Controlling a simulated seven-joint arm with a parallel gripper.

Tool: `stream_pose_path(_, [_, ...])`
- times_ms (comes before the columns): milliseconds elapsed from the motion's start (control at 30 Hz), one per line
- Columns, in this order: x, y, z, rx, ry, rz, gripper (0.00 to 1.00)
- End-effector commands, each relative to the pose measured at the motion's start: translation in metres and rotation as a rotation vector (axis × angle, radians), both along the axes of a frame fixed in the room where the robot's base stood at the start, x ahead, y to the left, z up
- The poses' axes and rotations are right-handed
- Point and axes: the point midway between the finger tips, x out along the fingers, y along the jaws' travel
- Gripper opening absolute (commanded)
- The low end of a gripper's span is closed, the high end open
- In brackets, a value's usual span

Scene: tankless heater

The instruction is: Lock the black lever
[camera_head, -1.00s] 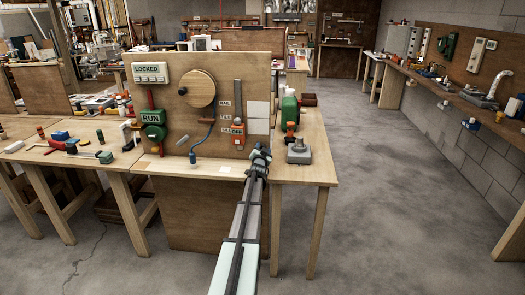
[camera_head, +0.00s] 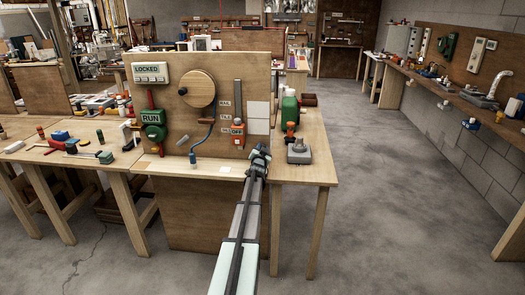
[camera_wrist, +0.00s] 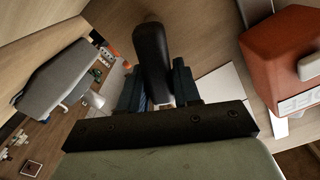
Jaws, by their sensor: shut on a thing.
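In the wrist view the black lever (camera_wrist: 152,60) stands between the two fingers of my gripper (camera_wrist: 157,88), which is shut on it. The lever's rounded end sticks out past the fingers, and its lower part is hidden behind the gripper. In the head view my gripper (camera_head: 259,155) is at the lower right of the upright wooden panel (camera_head: 215,130), by the bench's front edge. The lever cannot be made out there, as my gripper covers that spot. A sign (camera_head: 150,72) at the panel's top left reads LOCKED.
A grey-based joystick (camera_head: 299,150) and a green container (camera_head: 290,108) stand to the right. The floor at right is clear.

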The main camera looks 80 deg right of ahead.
Motion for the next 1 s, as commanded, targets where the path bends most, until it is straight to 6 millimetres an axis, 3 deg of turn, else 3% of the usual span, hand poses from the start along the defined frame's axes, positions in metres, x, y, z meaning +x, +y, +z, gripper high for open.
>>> stream_pose_path(500, [0.0037,0.0005,0.0006,0.002,0.081,0.001,0.00])
stream_pose_path(533, [0.0037,0.0005,0.0006,0.002,0.081,0.001,0.34])
stream_pose_path(733, [0.0037,0.0003,0.0009,0.002,0.080,0.001,0.53])
stream_pose_path(1000, [0.0036,0.0008,0.0013,0.001,0.080,0.001,0.53])
